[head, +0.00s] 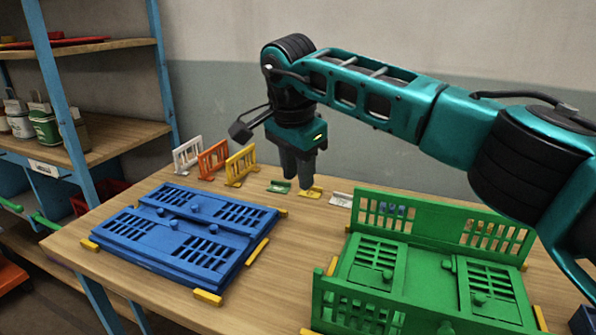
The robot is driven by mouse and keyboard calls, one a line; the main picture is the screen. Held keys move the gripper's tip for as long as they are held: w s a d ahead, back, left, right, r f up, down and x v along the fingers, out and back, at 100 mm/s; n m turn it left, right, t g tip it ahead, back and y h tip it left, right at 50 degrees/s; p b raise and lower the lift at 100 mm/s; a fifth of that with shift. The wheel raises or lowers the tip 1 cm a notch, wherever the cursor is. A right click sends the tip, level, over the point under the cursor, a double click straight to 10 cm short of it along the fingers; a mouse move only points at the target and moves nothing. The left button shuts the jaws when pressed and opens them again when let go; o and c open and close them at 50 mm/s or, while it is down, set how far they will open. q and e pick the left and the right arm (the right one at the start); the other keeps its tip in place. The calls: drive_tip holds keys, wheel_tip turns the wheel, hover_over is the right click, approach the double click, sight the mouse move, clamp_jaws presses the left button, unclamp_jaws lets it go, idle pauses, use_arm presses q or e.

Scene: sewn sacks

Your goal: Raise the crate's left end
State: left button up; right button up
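The green crate (443,213) stands at the right of the table, with its long back wall upright. A slatted front wall (345,305) also stands, cut off by the bottom edge of the picture. The crate's left end panel (376,263) lies folded flat inside, with a small knob on it. The right end panel (494,287) also lies flat. My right gripper (298,172) points down above the back of the table, to the left of the crate and apart from it. Its fingers look close together, but the gap is unclear. My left gripper is not in view.
A blue crate (185,232) lies folded flat at the left among yellow corner blocks (207,297). White, orange and yellow (241,164) slatted pieces stand behind it. Small coloured plates lie below my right gripper. A shelf (105,140) stands left. Bare wood (290,262) separates the crates.

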drive_tip(key=v, duration=1.2)
drive_tip(key=shift+r, duration=0.3)
drive_tip(key=shift+a, duration=0.1)
